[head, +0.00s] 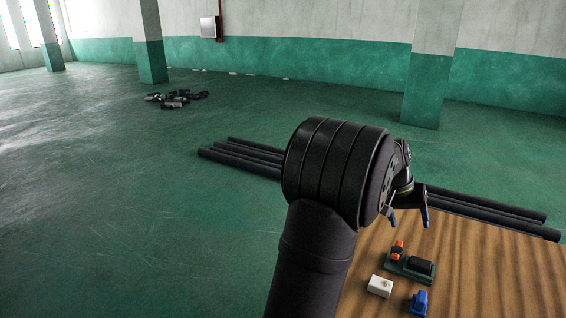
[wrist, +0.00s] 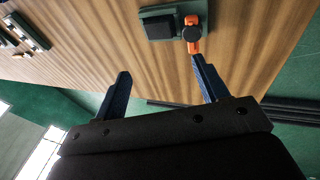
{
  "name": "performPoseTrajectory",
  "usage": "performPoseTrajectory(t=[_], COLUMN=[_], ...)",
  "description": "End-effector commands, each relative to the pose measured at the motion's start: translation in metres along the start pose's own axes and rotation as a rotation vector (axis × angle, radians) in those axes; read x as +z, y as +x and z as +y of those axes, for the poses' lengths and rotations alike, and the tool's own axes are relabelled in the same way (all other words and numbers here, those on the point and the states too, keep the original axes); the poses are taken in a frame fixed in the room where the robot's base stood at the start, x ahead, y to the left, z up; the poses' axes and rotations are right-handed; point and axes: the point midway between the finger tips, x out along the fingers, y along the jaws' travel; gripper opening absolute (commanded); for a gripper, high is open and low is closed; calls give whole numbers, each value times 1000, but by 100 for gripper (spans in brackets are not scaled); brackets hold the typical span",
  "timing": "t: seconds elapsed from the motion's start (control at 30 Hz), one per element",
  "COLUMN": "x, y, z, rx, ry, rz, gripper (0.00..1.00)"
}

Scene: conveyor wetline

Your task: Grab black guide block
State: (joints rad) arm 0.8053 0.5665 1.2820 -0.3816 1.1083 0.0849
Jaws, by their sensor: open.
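The black guide block (head: 421,264) sits on the right part of a small dark green base plate (head: 401,269) on the wooden table. An orange piece with a black knob (head: 397,250) is at the plate's left end. In the wrist view the black block (wrist: 158,27) lies near the top edge, with the orange piece (wrist: 193,46) to its right. My gripper (head: 409,222) is open, its blue fingers apart with nothing between them. It is above the table, apart from the block. In the wrist view my gripper (wrist: 161,65) has its right fingertip close to the orange piece in the picture.
A white block (head: 380,286) and a blue piece (head: 420,302) stand in front of the plate. Small pieces (wrist: 28,35) show at the upper left of the wrist view. Dark bars (head: 490,208) run behind the table (head: 490,270). The table's right part is clear.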

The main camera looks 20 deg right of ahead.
Motion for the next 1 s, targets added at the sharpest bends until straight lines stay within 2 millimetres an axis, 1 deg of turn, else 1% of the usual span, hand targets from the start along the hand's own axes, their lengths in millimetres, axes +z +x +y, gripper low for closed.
performPoseTrajectory(t=[0.27, 0.37, 0.47, 0.57, 0.6, 0.8, 0.9, 1.0], x=[0, -2, -7, -13, -16, -28, -32, -36], y=[0, 1, 4, 8, 9, 15, 16, 16], z=[0, 4, 12, 24, 29, 54, 65, 72], rx=[-1, -8, -29, -59, -71, -115, -124, -126], ry=[4, 60, 215, 457, 566, 1086, 1295, 1448], rz=[-1, -10, -39, -90, -115, -255, -323, -377], gripper=[64, 64, 64, 64, 64, 64, 64, 64])
